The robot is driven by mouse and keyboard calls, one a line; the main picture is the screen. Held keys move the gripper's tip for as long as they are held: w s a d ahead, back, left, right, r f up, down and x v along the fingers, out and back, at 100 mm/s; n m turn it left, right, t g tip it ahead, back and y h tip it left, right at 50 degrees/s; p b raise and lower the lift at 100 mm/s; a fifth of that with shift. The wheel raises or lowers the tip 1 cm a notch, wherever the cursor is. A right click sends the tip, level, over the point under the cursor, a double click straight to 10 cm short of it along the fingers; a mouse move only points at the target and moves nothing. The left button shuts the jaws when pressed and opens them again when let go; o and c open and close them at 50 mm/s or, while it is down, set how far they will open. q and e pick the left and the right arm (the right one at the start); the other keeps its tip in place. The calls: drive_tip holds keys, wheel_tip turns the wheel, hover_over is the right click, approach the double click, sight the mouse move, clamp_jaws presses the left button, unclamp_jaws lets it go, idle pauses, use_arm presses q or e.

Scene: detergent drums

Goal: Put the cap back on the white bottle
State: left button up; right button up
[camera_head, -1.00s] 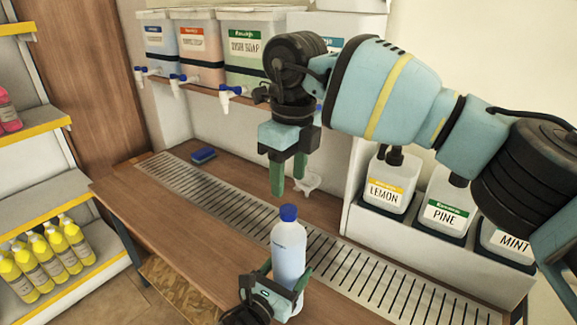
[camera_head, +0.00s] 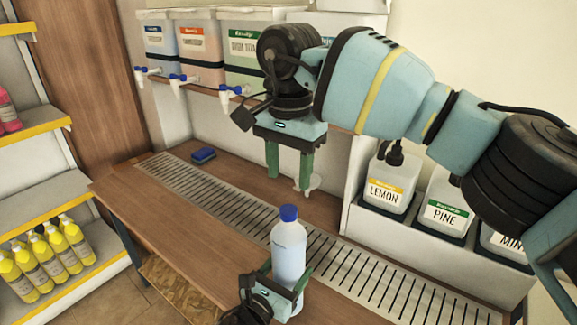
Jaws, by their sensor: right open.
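The white bottle (camera_head: 289,254) stands upright at the slotted metal strip of the counter. A blue cap (camera_head: 289,213) sits on its top and looks level; I cannot tell how tight it is. My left gripper (camera_head: 284,276) has its green fingers on either side of the bottle's lower body and is shut on it. The bottle's base is partly hidden by this gripper. My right gripper (camera_head: 288,182) is open and empty, pointing down above and behind the cap, clear of it.
Dispenser drums with taps (camera_head: 228,95) stand on a shelf behind. Containers labelled LEMON (camera_head: 387,188) and PINE (camera_head: 447,212) stand at right. The counter left of the bottle is clear.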

sight(289, 209)
drive_tip(key=n, duration=0.4)
drive_tip(key=shift+r, duration=0.1)
idle(0.3)
drive_tip(key=shift+f, duration=4)
